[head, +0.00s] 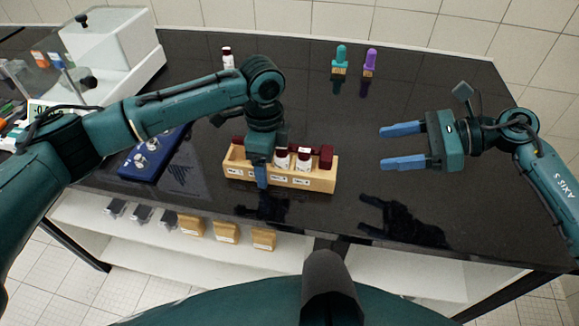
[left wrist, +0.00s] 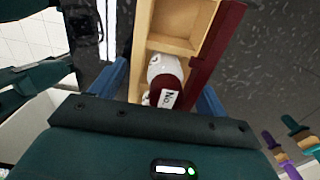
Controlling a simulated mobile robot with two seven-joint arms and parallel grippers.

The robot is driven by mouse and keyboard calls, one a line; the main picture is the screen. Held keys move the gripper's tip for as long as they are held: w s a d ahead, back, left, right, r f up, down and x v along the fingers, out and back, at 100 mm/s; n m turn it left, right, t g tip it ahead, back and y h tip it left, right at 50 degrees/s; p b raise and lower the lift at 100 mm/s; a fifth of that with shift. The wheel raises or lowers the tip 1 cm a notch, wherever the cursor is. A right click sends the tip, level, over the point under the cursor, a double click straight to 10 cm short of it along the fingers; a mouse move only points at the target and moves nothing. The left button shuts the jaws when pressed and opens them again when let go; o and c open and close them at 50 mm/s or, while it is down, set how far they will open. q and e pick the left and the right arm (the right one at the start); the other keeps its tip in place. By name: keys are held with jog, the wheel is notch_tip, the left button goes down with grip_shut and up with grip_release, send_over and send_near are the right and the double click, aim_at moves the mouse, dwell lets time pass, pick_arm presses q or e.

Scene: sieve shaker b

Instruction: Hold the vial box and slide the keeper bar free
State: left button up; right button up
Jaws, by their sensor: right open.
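The vial box (head: 295,182) is a light wooden rack with labels on its front, on the black bench at mid-picture. White vials (head: 303,160) with dark red caps stand in it. The dark red keeper bar (head: 326,156) runs along the box; my left gripper hides its middle. It also lies along the box in the left wrist view (left wrist: 219,45). My left gripper (head: 262,174) points down with its blue fingers on either side of the box; I cannot tell whether both press on it. My right gripper (head: 403,147) is open and empty, right of the box.
A blue control panel (head: 143,158) lies left of the box and a white balance (head: 112,55) stands at the back left. Bench between box and right gripper is clear.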

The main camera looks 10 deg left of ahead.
pick_arm(q)
jog(key=shift+o, duration=0.9)
jog(key=shift+r, duration=0.1)
